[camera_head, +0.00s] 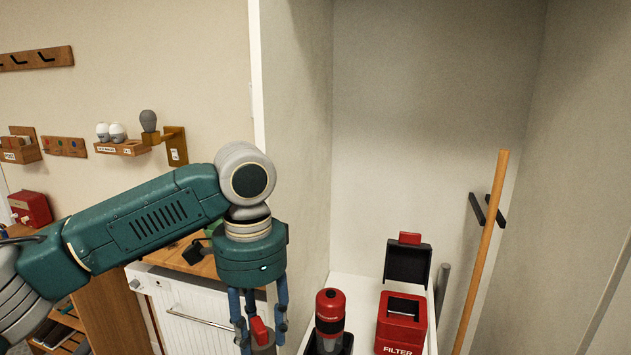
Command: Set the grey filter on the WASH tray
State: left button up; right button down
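My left gripper (262,338) points down at the bottom centre, with its blue fingers on both sides of a grey round piece with a red tab on top, which looks like the grey filter (264,350). The fingers appear closed on it; its lower part is cut off by the picture's edge. A red box marked FILTER (401,337) stands to the right with its black lid up and a dark square opening. I see no tray that reads WASH. My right gripper is out of view.
A red-topped bottle-like device (330,312) stands in a black holder between my gripper and the red box. A wooden pole (484,240) leans at the right by a grey tube (441,290). A white cabinet (185,312) stands behind my arm. Wall shelves hold bulbs (117,131).

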pick_arm(q)
jog(key=s+a+f+n+b, duration=0.1)
jog(key=s+a+f+n, duration=0.6)
jog(key=n, duration=0.5)
jog(key=s+a, duration=0.2)
jog(key=a, duration=0.1)
jog(key=shift+s+f, duration=0.15)
jog(key=shift+f, duration=0.2)
jog(key=s+f, duration=0.4)
jog(key=f, duration=0.1)
